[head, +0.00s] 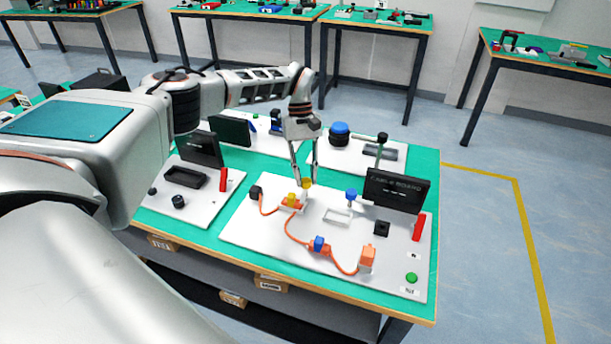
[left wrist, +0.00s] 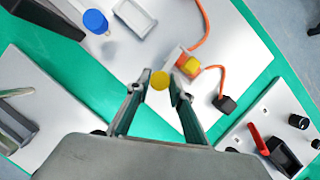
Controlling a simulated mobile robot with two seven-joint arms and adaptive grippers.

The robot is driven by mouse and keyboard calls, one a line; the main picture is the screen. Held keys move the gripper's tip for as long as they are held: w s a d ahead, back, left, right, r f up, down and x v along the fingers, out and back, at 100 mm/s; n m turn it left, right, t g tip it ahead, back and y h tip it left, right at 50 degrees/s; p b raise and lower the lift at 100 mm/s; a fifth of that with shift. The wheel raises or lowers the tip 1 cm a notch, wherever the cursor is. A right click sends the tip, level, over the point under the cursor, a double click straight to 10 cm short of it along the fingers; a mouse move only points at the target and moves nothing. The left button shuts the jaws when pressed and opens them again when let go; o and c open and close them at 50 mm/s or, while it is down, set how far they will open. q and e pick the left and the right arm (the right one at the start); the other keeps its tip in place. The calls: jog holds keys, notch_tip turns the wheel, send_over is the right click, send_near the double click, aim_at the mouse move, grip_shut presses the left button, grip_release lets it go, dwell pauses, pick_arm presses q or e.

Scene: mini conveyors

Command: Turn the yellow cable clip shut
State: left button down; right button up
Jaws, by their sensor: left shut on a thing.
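The yellow cable clip (head: 307,183) has a round yellow top and stands at the back edge of the white cable board (head: 262,230). In the left wrist view its yellow top (left wrist: 160,80) sits between my fingertips. My left gripper (head: 304,180) points down and is shut on this clip. An orange plug with a yellow block (head: 292,199) lies just in front of the clip, in a pale holder; an orange cable runs from it. The clip's lower part and its turn angle cannot be made out. My right gripper is not in view.
A blue-topped clip (head: 351,194) stands to the right, near a black sign (head: 398,190). The orange cable passes a blue block (head: 319,244) to an orange block (head: 367,258). A black block (head: 256,192) ends the cable at left. Another white board (head: 195,205) lies left.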

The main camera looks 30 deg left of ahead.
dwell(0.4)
pick_arm(q)
jog(key=c, duration=1.8)
grip_release()
jog(key=v, duration=0.7)
jog(key=shift+w+r, duration=0.15)
jog(key=shift+r, duration=0.05)
